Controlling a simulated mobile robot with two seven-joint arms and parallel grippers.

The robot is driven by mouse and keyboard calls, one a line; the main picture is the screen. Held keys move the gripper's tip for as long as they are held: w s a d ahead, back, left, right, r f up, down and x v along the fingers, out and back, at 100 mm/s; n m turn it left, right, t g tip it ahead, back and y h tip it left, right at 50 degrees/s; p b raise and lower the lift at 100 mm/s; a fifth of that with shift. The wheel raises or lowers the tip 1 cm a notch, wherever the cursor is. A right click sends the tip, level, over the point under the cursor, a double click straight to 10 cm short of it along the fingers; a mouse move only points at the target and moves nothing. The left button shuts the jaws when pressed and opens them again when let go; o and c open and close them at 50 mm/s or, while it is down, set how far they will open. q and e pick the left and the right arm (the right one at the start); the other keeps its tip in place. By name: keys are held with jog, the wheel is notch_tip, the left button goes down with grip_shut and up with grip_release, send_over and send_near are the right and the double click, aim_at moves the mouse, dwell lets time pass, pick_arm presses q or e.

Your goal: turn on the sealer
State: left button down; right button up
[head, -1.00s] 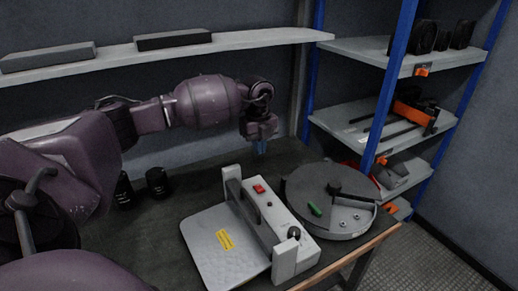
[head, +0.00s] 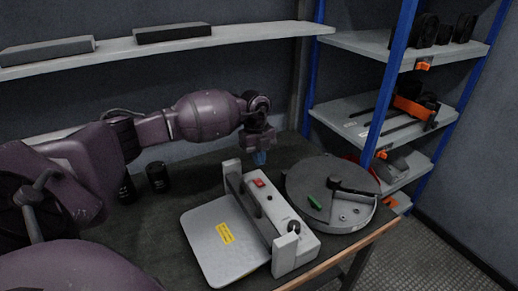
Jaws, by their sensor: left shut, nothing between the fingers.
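The sealer (head: 224,240) stands on the dark table, a light grey machine with a flat plate, a yellow label and a raised bar. On its top strip is a red switch (head: 259,183) near the far end and a black knob (head: 293,227) near the front end. I cannot tell the switch's position. My left gripper (head: 260,158) points down with its bluish fingertips shut and empty, a little above and behind the red switch, apart from it as far as I can see. My right gripper is not in view.
A round grey device (head: 330,205) with a green part and a black arm stands close to the right of the sealer. Black cylinders (head: 157,177) stand at the table's back left. A wall shelf (head: 270,31) runs behind my arm, and a blue-posted rack (head: 390,85) stands at right.

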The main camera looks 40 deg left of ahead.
aim_at(260, 186)
pick_arm(q)
jog(key=f, duration=0.5)
jog(key=d+f+b, duration=0.1)
jog(key=f, duration=0.2)
jog(key=shift+s, duration=0.2)
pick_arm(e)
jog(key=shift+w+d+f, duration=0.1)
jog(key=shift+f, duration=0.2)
pick_arm(q)
jog(key=shift+s+d+y+p, duration=0.1)
jog(key=shift+d+y+p, duration=0.1)
jog(key=shift+y+p, duration=0.15)
jog(key=shift+f, duration=0.2)
jog(key=shift+s+f, duration=0.1)
jog(key=shift+f, duration=0.15)
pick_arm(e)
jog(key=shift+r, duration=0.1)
pick_arm(q)
jog(key=shift+a, duration=0.15)
